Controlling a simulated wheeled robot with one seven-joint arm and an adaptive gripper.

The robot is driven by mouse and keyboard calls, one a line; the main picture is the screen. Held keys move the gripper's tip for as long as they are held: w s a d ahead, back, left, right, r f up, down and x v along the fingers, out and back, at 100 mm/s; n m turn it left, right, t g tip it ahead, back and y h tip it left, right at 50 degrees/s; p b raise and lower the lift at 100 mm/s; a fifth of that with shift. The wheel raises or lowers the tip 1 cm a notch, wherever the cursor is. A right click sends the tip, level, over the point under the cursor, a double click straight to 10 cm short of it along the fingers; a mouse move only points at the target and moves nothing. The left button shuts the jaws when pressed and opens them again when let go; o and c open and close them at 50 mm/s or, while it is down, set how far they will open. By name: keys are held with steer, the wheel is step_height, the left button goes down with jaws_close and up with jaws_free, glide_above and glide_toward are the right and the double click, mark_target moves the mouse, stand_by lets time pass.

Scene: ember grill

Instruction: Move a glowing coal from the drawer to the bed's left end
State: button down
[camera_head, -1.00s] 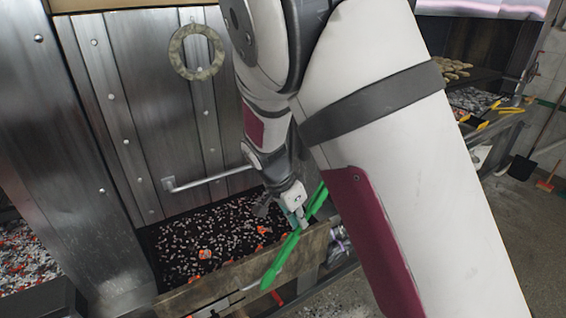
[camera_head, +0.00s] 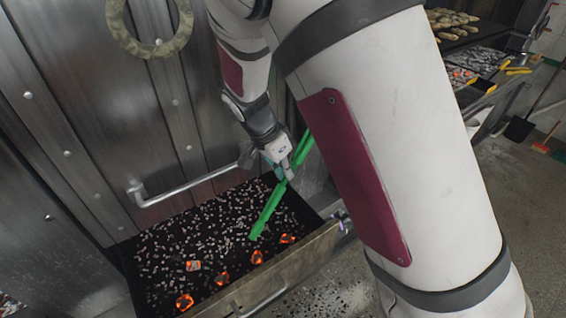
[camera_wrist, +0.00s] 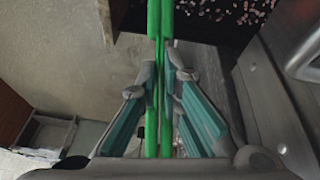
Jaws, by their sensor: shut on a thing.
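My gripper (camera_head: 284,166) is shut on green tongs (camera_head: 266,214). The tongs also show between my fingers in the wrist view (camera_wrist: 153,100). Their tip slants down over the open drawer (camera_head: 318,238), apart from or just above the contents; I cannot tell how high. No coal shows between the tong tips. In the drawer, several glowing orange coals lie on dark and grey bits: one near the tongs' tip (camera_head: 257,257), one at the front right (camera_head: 288,239), others further left (camera_head: 193,265) (camera_head: 184,301). A bed of grey coals (camera_head: 480,60) stands at the far right.
A metal wall with a bar handle (camera_head: 185,188) rises behind the drawer, with a ring (camera_head: 150,50) hanging above. Another handle (camera_head: 262,300) is on the drawer front. Food (camera_head: 450,22) lies beyond the coal bed. Bare floor (camera_head: 530,220) is at the right.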

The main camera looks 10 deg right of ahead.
step_height(320, 180, down, 6)
steer(key=b, duration=0.3)
steer(key=shift+f, duration=0.25)
steer(key=c, duration=1.4)
jaws_free()
steer(key=shift+r, duration=0.25)
steer(key=shift+c, duration=0.2)
steer(key=s+d+f+m+p, duration=0.1)
steer(key=s+f+p, duration=0.2)
steer(key=f, duration=0.3)
steer(key=shift+s+d+f+m+t, duration=0.2)
steer(key=shift+s+d+m+t, duration=0.15)
steer(key=shift+s, duration=0.35)
steer(key=shift+s+d+p, duration=0.2)
steer(key=shift+p, duration=0.35)
steer(key=shift+c, duration=0.2)
